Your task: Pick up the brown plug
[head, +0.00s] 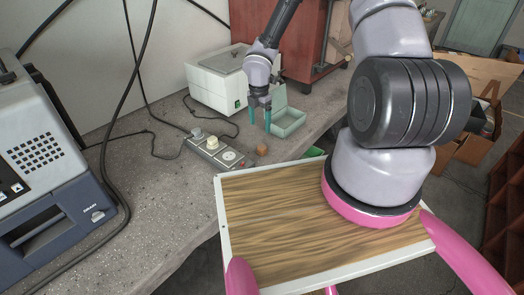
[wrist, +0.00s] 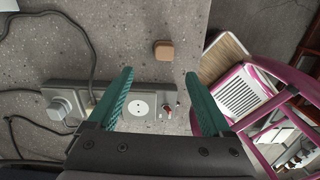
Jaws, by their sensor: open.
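The brown plug (head: 262,150) is a small block on the grey concrete bench, just right of the power strip and near the bench's front edge. In the wrist view the brown plug (wrist: 164,49) lies on bare concrete, ahead of and between the two fingers. My gripper (head: 260,117) has teal fingers pointing down above the bench, behind the plug in the head view. In the wrist view my gripper (wrist: 158,75) is open, with nothing between its fingers. It is apart from the plug.
A power strip (head: 213,151) with a pale plug in it lies left of the brown plug; it also shows below the fingers (wrist: 143,100). An open green box (head: 287,122) and a white device (head: 217,82) stand behind. Cables run leftward. A grey-blue machine (head: 48,150) stands at left.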

